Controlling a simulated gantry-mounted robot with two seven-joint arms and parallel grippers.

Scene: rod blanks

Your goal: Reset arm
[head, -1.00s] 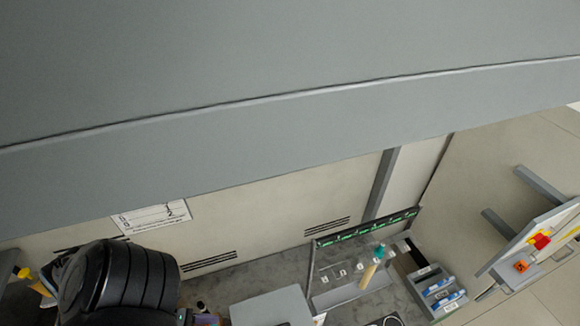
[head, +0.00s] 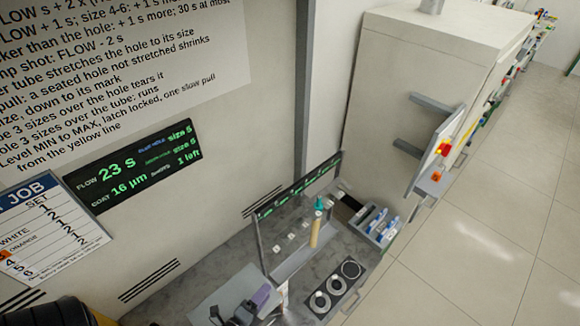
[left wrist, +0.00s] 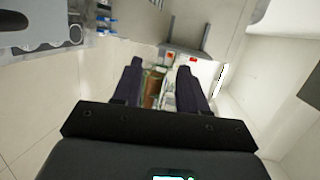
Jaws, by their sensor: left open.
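My left gripper (head: 258,302) shows at the bottom of the head view as dark and purple parts in front of the bench. My black arm enters at the bottom left corner. In the left wrist view the two dark purple fingers (left wrist: 160,72) stand apart with nothing held between them. The gap faces a distant floor area with blurred items. My right gripper is in neither view.
A grey bench holds a rack (head: 300,262) with a teal-topped, tan rod (head: 315,234), a plate with several round wells (head: 336,290) and a tray of blue items (head: 377,225). A wall panel (head: 436,150) juts out right. Open floor (head: 460,250) lies beyond.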

